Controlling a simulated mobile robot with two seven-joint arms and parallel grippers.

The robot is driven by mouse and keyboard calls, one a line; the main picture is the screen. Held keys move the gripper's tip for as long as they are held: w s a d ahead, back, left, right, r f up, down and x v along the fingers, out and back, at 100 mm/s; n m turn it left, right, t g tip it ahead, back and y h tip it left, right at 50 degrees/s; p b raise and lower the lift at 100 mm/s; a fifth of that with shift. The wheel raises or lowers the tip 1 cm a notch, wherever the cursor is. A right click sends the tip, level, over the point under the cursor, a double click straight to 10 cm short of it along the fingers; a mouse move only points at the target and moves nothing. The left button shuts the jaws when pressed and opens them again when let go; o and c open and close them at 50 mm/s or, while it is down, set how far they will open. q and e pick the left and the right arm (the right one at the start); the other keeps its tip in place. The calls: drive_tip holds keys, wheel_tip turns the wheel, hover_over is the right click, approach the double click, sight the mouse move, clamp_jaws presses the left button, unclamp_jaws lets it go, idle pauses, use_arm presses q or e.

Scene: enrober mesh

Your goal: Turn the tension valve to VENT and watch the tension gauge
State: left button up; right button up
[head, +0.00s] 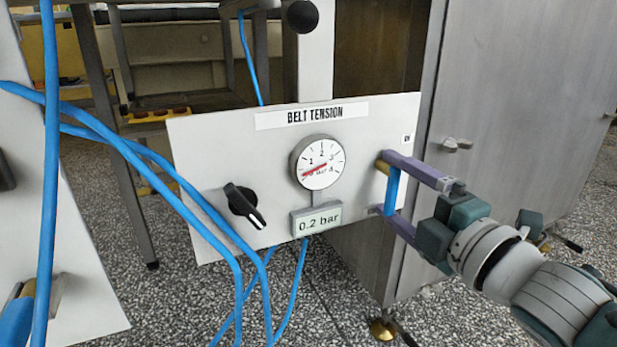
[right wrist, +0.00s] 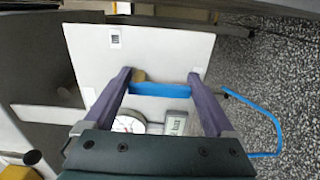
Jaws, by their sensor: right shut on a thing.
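A white panel (head: 237,140) labelled BELT TENSION carries a round gauge (head: 320,162); its red needle points to the low end, lower left. A grey display (head: 315,219) below it reads 0.2 bar. On the panel's right side is a valve with a brass body and a blue lever (head: 392,192), which hangs downward. My right gripper (head: 382,184) is shut on this lever, with one finger at its upper end and one at its lower end. The lever spans between the fingers in the right wrist view (right wrist: 160,89). No VENT marking is readable. My left gripper is out of view.
A black knob (head: 243,205) with a pale pointer is on the panel's left side. Blue hoses (head: 190,192) loop in front of the panel's left part. A metal cabinet (head: 520,100) stands behind at right. Speckled floor shows below.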

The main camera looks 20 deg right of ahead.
drive_tip(key=o, duration=1.1)
drive_tip(key=shift+c, duration=0.2)
drive_tip(key=shift+s, duration=0.25)
drive_tip(key=s+p, duration=0.4)
drive_tip(key=s, duration=0.5)
drive_tip(key=shift+s+d, duration=0.2)
drive_tip(key=shift+d, duration=0.15)
